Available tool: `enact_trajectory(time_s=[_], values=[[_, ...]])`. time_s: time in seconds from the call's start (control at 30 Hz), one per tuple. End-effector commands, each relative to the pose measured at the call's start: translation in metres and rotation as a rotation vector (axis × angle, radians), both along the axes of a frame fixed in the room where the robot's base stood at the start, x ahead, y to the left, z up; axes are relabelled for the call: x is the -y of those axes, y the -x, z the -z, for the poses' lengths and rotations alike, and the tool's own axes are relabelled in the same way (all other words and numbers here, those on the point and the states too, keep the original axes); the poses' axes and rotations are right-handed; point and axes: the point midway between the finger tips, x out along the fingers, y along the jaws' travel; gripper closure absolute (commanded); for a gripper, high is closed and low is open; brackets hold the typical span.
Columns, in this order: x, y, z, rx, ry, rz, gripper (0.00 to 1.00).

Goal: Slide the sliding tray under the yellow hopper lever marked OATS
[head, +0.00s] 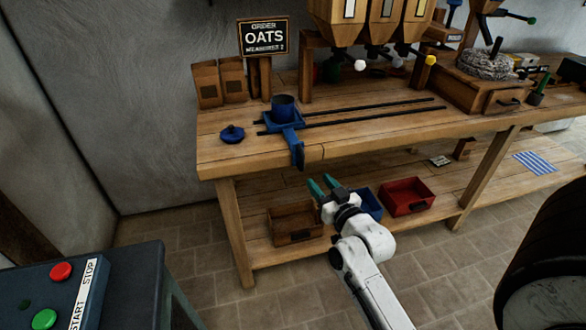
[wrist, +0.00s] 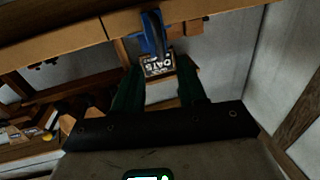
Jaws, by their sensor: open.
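The blue sliding tray (head: 285,121) sits at the left end of two dark rails (head: 365,110) on the bench, with a dark blue cup (head: 284,106) on it. Its blue handle (head: 293,146) hangs over the bench's front edge and shows in the wrist view (wrist: 152,34). The hoppers (head: 382,18) stand at the back; one lever has a yellow knob (head: 431,60), right of the tray, and another a white knob (head: 360,65). Hopper labels are too small to read. My gripper (head: 322,186) is open and empty, in front of and below the handle, apart from it.
A sign (head: 264,37) reads OATS. A blue lid (head: 232,133) lies left of the tray; paper bags (head: 207,84) stand behind. A wooden box (head: 294,222) and a red bin (head: 406,196) are on the lower shelf. A START/STOP panel (head: 75,290) is at lower left.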

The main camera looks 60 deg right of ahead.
Motion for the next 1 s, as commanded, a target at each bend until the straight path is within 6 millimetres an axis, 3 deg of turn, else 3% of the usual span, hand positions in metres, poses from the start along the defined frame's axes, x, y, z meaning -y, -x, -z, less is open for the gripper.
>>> enact_trajectory(time_s=[0.2,0.5,1.0], values=[[0.023,-0.032,-0.001,0.003,0.000,-0.002,0.59],[0.050,-0.065,0.000,0.000,-0.002,-0.001,0.59],[0.057,-0.074,0.000,-0.002,-0.003,-0.002,0.60]])
